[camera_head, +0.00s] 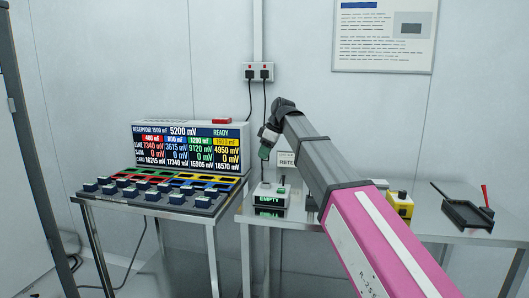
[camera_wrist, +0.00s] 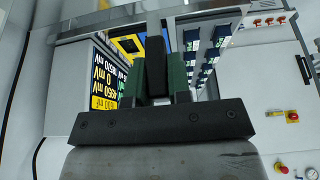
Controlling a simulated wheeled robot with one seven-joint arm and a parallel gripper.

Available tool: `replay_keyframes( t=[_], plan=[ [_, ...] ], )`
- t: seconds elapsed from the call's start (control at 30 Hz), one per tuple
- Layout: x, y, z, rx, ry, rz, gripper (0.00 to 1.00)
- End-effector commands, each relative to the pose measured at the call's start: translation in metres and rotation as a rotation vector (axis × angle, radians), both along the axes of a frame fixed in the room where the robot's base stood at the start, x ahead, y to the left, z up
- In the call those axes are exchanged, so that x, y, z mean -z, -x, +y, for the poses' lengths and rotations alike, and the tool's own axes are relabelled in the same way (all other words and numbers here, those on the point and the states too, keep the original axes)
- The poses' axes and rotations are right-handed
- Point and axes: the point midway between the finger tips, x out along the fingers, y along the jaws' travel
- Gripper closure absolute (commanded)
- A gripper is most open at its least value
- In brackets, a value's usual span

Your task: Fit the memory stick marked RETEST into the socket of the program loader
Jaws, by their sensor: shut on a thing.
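My gripper (camera_head: 264,150) is above the left end of the right-hand bench in the head view. In the wrist view its green-padded fingers (camera_wrist: 158,90) are closed around a dark, narrow piece (camera_wrist: 155,55), which looks like the memory stick. No marking on it can be read. A small white box with a green display reading EMPTY (camera_head: 270,199), apparently the program loader, stands on the bench below my gripper, apart from it. Its socket is too small to make out. A wall card (camera_head: 286,160) starting "RETE" is partly hidden by my arm.
A large display unit (camera_head: 190,146) stands on the left table, behind a panel of dark blocks and coloured strips (camera_head: 165,190). A yellow box (camera_head: 400,204) and a black tray (camera_head: 465,212) are on the right-hand bench (camera_head: 430,228). Cables hang from a wall socket (camera_head: 258,72).

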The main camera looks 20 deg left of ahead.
Motion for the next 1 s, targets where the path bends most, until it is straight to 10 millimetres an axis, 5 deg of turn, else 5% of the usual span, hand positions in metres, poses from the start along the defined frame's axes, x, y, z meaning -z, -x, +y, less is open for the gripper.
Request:
replay_keyframes(
  t=[0.6, 1.0],
  plan=[
    [0.047, 0.0, 0.0, 0.001, 0.001, 0.001, 1.0],
    [0.054, 0.0, 0.0, 0.0, 0.0, 0.0, 1.0]
  ],
)
